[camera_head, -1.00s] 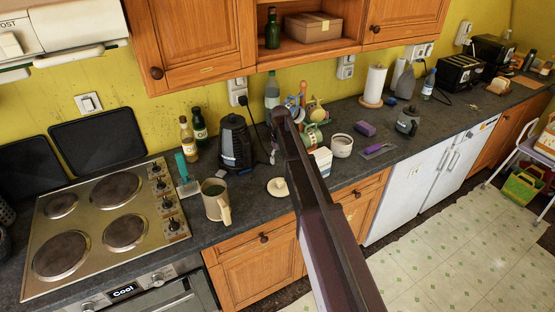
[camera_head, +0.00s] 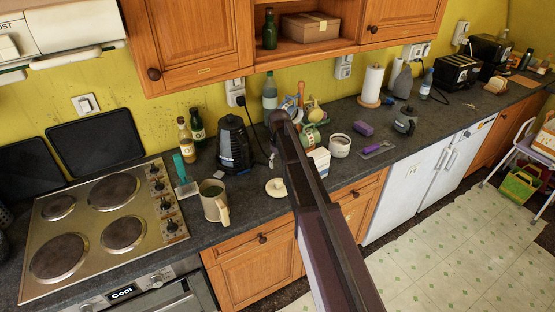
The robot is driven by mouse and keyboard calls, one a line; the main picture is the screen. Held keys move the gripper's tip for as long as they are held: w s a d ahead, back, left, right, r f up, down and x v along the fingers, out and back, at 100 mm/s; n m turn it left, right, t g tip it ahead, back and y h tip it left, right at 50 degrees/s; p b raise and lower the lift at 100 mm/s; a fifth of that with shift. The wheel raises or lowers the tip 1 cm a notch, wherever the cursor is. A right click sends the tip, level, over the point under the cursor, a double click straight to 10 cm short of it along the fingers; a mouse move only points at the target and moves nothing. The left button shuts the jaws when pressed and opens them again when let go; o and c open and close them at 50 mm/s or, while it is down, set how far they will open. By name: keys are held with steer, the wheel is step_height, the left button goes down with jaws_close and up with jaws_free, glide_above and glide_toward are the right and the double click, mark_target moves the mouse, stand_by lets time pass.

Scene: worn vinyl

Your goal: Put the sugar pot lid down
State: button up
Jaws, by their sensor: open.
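The sugar pot lid (camera_head: 275,187), a small cream disc with a knob on top, lies on the dark worktop, knob up, between the mug and my arm. Its right edge is close to my arm in the picture. An open whitish pot (camera_head: 340,146), which looks like the sugar pot, stands to the right of my arm. My dark arm crosses the middle of the view. My gripper cannot be made out and seems hidden behind the arm, so its distance from the lid does not show.
A cream mug (camera_head: 214,202) with dark contents stands left of the lid. A black kettle (camera_head: 234,143) is behind it. A white box (camera_head: 319,162) and a mug tree with mugs stand beside my arm. The hob (camera_head: 105,228) is at the left. Bare worktop surrounds the lid.

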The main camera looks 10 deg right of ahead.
steer(key=s+m, duration=0.3)
steer(key=s, duration=2.3)
steer(key=shift+s+a, duration=0.35)
steer(key=shift+s, duration=0.05)
